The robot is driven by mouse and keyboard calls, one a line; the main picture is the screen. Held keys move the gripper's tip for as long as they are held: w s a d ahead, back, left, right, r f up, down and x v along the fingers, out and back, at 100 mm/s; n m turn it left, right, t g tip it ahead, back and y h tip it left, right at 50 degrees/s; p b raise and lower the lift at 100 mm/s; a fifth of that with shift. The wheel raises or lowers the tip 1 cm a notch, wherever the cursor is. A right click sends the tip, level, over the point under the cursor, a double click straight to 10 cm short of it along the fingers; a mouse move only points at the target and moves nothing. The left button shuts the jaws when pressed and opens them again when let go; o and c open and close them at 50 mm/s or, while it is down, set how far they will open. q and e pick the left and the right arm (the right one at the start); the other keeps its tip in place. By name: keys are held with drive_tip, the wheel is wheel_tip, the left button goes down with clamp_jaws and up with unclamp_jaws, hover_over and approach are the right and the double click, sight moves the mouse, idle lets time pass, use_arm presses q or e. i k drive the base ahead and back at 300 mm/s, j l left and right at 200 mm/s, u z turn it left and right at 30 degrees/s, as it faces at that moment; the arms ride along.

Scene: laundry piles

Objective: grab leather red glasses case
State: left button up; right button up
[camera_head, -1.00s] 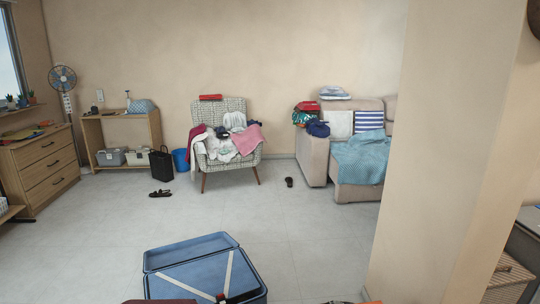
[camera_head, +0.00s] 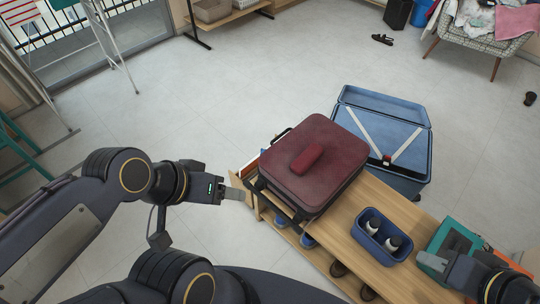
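A small dark-red case (camera_head: 307,159) lies on top of a closed maroon suitcase (camera_head: 331,143), which rests on a wooden bench (camera_head: 347,228). My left gripper (camera_head: 236,194) is at the bench's left end, left of the suitcase and apart from the red case. It is seen side-on, so its finger gap does not show. My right gripper (camera_head: 443,253) is at the lower right, over the bench's right end, by a teal box. Its grey fingers look spread, with nothing seen between them. Neither gripper touches the red case.
A blue bin with bottles (camera_head: 361,235) and the teal box (camera_head: 451,239) stand on the bench; shoes lie below. An open blue suitcase (camera_head: 421,156) lies behind it. A drying rack (camera_head: 103,36) and a laundry-covered chair (camera_head: 484,38) stand farther off.

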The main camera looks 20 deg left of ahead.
sight(304, 161)
drive_tip(key=u, duration=0.3)
drive_tip(key=i+j+u, duration=0.55)
drive_tip(key=i, duration=0.2)
drive_tip(key=k+l, duration=0.05)
drive_tip(key=l, duration=0.05)
